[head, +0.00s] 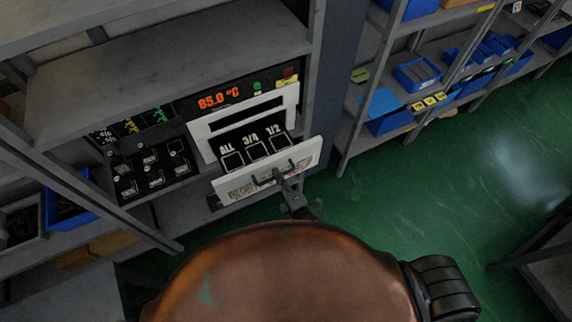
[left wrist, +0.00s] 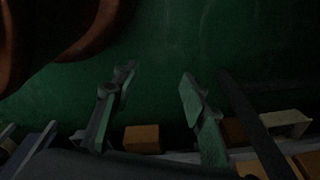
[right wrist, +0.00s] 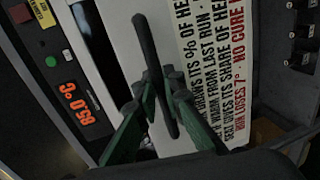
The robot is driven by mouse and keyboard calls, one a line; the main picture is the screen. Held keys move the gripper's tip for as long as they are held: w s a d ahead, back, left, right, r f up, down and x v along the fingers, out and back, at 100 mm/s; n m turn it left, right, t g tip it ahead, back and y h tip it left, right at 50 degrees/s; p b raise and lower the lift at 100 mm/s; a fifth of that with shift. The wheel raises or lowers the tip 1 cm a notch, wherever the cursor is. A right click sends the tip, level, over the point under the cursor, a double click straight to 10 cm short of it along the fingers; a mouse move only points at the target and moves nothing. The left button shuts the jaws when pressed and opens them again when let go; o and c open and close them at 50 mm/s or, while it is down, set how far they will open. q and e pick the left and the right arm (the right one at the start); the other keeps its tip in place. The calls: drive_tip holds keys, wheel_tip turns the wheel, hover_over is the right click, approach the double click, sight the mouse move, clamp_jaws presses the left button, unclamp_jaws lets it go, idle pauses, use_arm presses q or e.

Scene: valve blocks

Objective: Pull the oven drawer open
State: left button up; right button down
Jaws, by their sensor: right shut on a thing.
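The oven (head: 246,108) is a white-fronted unit in the shelf, with a panel reading 85.0 °C. Its drawer (head: 302,160) stands out from the front, showing compartments marked ALL, 3/4 and 1/2. The drawer front carries a black bar handle (head: 262,181) and printed text. My right gripper (head: 285,184) is at the handle. In the right wrist view the fingers (right wrist: 162,88) are shut on the dark handle bar (right wrist: 144,40). My left gripper (left wrist: 157,82) shows only in its wrist view, with fingers apart and nothing between them.
A black block with several small boxes (head: 150,168) stands left of the oven on the shelf. Grey uprights (head: 340,70) flank the oven. Shelves with blue bins (head: 418,74) run along the right.

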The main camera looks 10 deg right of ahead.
drive_tip(key=shift+s+d, duration=0.1)
drive_tip(key=shift+s, duration=0.3)
drive_tip(key=c, duration=2.5)
unclamp_jaws()
drive_tip(key=shift+o, duration=0.9)
drive_tip(key=o, duration=0.3)
use_arm(q)
drive_tip(key=s, duration=0.3)
drive_tip(key=shift+s+d+f, duration=0.1)
drive_tip(key=shift+f, duration=0.05)
use_arm(e)
drive_tip(key=v, duration=1.2)
drive_tip(key=shift+f, duration=0.1)
